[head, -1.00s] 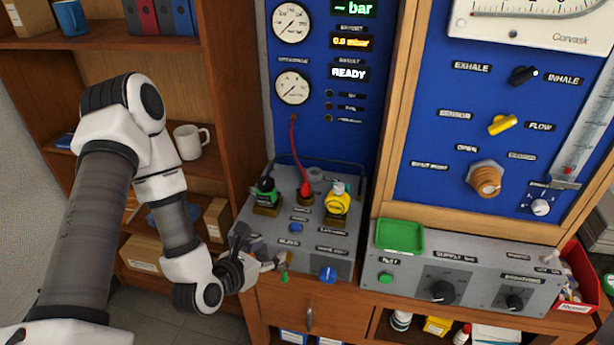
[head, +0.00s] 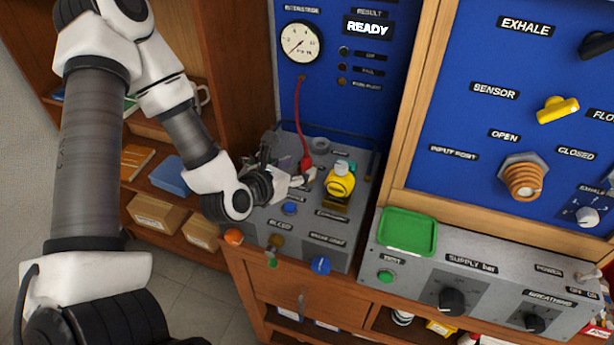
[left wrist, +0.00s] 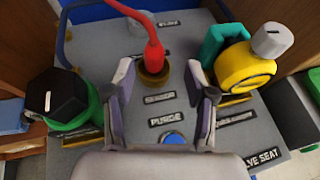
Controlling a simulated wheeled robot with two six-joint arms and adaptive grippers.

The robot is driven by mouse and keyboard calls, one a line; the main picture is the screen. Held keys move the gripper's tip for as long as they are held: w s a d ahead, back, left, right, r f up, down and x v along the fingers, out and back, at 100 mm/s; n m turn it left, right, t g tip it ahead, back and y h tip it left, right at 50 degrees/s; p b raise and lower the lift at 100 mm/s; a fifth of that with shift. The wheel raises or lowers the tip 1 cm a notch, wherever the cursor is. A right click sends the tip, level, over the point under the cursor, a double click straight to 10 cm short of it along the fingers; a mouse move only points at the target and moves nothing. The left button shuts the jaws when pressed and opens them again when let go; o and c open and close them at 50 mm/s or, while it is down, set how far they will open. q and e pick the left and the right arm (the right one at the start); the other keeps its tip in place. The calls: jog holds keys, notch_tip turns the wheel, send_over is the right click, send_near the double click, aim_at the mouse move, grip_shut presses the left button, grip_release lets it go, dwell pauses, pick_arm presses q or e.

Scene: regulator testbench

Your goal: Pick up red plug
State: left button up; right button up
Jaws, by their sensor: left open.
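The red plug (head: 306,163) sits at the end of a red hose on top of the grey bench box (head: 335,252). In the left wrist view the plug (left wrist: 153,58) stands in a brass socket (left wrist: 154,78), straight ahead between my finger pads. My left gripper (head: 300,179) is over the box, right beside the plug, and partly covers the view of it from the head. In the left wrist view its fingers (left wrist: 160,92) are spread apart with nothing between them nearby. My right gripper is out of view.
A yellow regulator (head: 340,183) stands close right of the plug. A black-topped green knob (left wrist: 62,97) stands on the left. A blue button (head: 290,208) is in front. A green tray (head: 408,231) lies to the right.

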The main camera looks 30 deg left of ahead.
aim_at(303, 163)
pick_arm(q)
jog(key=w+b, duration=0.1)
jog(key=b, duration=0.1)
jog(key=f+b, duration=0.1)
jog(key=b, duration=0.1)
jog(key=shift+w+a+f, duration=0.2)
jog(key=shift+w+f, duration=0.05)
jog(key=shift+w, duration=0.1)
jog(key=shift+w+a+r+p, duration=0.15)
jog(key=shift+w+r+p, duration=0.3)
jog(key=shift+p, duration=0.4)
jog(key=shift+x, duration=1.2)
jog(key=shift+w+f, duration=0.25)
jog(key=shift+f, duration=0.1)
jog(key=shift+s+r, duration=0.1)
jog(key=shift+s, duration=0.15)
jog(key=c, duration=0.7)
grip_shut()
